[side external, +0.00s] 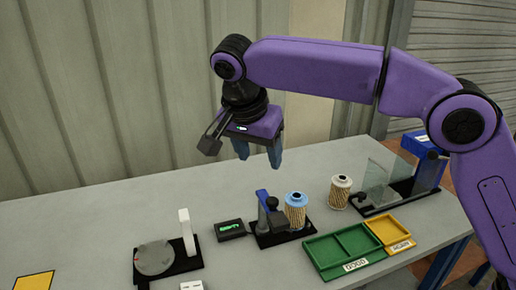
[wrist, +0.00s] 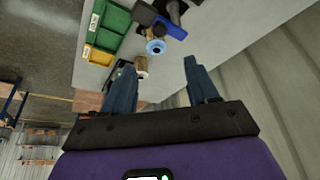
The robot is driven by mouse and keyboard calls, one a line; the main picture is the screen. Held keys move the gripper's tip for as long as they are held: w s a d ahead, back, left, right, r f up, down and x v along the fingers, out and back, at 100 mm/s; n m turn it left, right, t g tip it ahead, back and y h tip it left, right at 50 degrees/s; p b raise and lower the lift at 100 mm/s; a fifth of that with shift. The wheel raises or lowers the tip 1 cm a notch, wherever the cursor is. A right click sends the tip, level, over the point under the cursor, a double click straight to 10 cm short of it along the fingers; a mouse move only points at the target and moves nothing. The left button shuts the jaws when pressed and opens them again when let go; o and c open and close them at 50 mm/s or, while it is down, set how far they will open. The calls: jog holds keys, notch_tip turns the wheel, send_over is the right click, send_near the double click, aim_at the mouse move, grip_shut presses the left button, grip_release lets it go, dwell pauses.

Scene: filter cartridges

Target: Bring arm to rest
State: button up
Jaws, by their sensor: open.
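My gripper (side external: 258,160) is open and empty. It hangs in the air above the back part of the grey table, fingers pointing down. In the wrist view its two blue fingers (wrist: 160,85) are spread apart with nothing between the tips. A filter cartridge with a blue cap (side external: 295,211) stands upright on a black fixture with a blue post (side external: 263,197), below and right of my gripper. A filter cartridge with a white cap (side external: 340,191) stands upright on the table farther right; it also shows in the wrist view (wrist: 141,66), partly behind a finger.
A green tray (side external: 318,245) labelled GOOD and a yellow tray (side external: 402,242) lie at the front right. A round-plate device (side external: 154,258) and small display (side external: 229,229) stand left. The table's back left is clear.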

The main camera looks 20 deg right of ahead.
jog(key=shift+s+a+r, duration=0.1)
jog(key=shift+r, duration=0.3)
dwell(0.3)
jog(key=s+d+f+n+g+y, duration=0.1)
jog(key=s+d+f+n, duration=0.3)
jog(key=s+d+n, duration=0.3)
jog(key=s+d+f+n+g+y, duration=0.1)
jog(key=s+d+f+n, duration=0.3)
jog(key=s+d, duration=0.9)
jog(key=s+d+f+n+y, duration=0.1)
jog(key=s+d+f+n, duration=0.4)
jog(key=s+d+n, duration=0.5)
jog(key=shift+s+d+n+g+y, duration=0.15)
jog(key=shift+d+n+g+y, duration=0.2)
jog(key=shift+d, duration=0.25)
